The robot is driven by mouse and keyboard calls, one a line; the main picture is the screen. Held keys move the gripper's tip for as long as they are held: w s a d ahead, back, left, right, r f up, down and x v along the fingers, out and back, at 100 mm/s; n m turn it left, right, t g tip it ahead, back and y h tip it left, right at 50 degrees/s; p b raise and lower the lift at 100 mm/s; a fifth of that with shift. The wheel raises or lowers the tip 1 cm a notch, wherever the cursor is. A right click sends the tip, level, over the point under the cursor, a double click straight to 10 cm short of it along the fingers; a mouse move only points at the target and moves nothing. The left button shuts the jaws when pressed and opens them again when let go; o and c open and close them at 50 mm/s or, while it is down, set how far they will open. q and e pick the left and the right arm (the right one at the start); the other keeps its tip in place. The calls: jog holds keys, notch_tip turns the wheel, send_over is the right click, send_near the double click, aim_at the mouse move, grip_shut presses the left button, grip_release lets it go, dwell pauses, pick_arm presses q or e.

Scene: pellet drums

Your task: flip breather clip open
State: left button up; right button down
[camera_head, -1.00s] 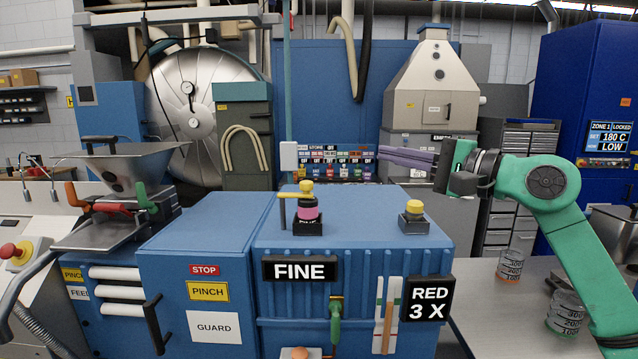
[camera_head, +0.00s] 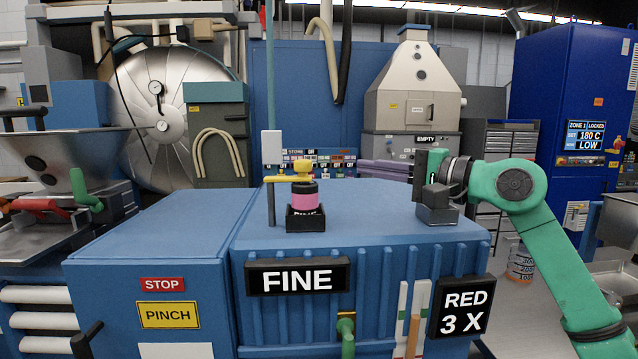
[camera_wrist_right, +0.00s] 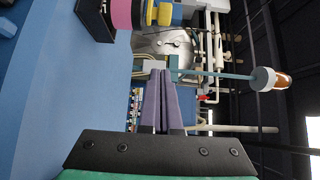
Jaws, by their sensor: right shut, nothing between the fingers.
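The breather (camera_head: 305,203) stands on top of the blue cabinet, a pink and black cylinder in a dark square base. Its yellow clip (camera_head: 285,179) lies level across the top, from a thin post at left, under a yellow knob (camera_head: 303,167). The breather also shows at the top of the right wrist view (camera_wrist_right: 122,14), partly cut off. My right gripper (camera_head: 362,169) is shut and empty, its purple fingers pointing left. The fingertips (camera_wrist_right: 160,73) are to the right of the breather and apart from it. My left gripper is not in view.
The blue cabinet top (camera_head: 365,215) is clear between the breather and a second dark base (camera_head: 437,208) near my right wrist; its yellow cap is hidden. A steel hopper (camera_head: 70,150) stands at left. Signs "FINE" (camera_head: 297,277) and "RED 3 X" (camera_head: 465,306) are on the front.

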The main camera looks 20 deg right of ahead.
jog(key=w+a+p, duration=0.4)
jog(key=a+p, duration=0.1)
jog(key=w+a+p, duration=0.1)
jog(key=a+p, duration=0.1)
jog(key=p, duration=0.1)
jog(key=shift+w+a+r, duration=0.15)
jog(key=shift+w+a, duration=0.1)
jog(key=shift+w, duration=0.15)
jog(key=shift+s, duration=0.25)
jog(key=shift+w, duration=0.1)
jog(key=shift+w, duration=0.15)
